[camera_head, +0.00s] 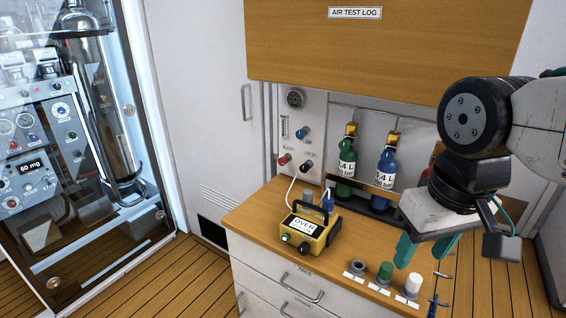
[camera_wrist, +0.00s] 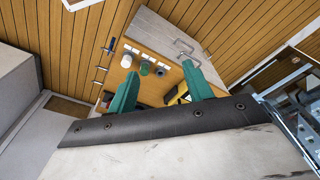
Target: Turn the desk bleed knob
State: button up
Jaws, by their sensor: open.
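A yellow meter (camera_head: 316,232) reading "OVER" stands on the wooden desk (camera_head: 262,212). Grey, green (camera_head: 386,270) and white (camera_head: 412,285) capped pieces line its front right. Green (camera_head: 346,165) and blue (camera_head: 386,168) bottles stand behind. A wooden cupboard (camera_head: 420,50) overhangs. A glass-fronted cabinet (camera_head: 100,180) stands left.

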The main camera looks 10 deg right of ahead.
aim_at(282, 161)
jog(key=k, duration=1.2)
jog(key=u, duration=0.9)
jog(key=i, duration=1.5)
jog(key=z, duration=0.65)
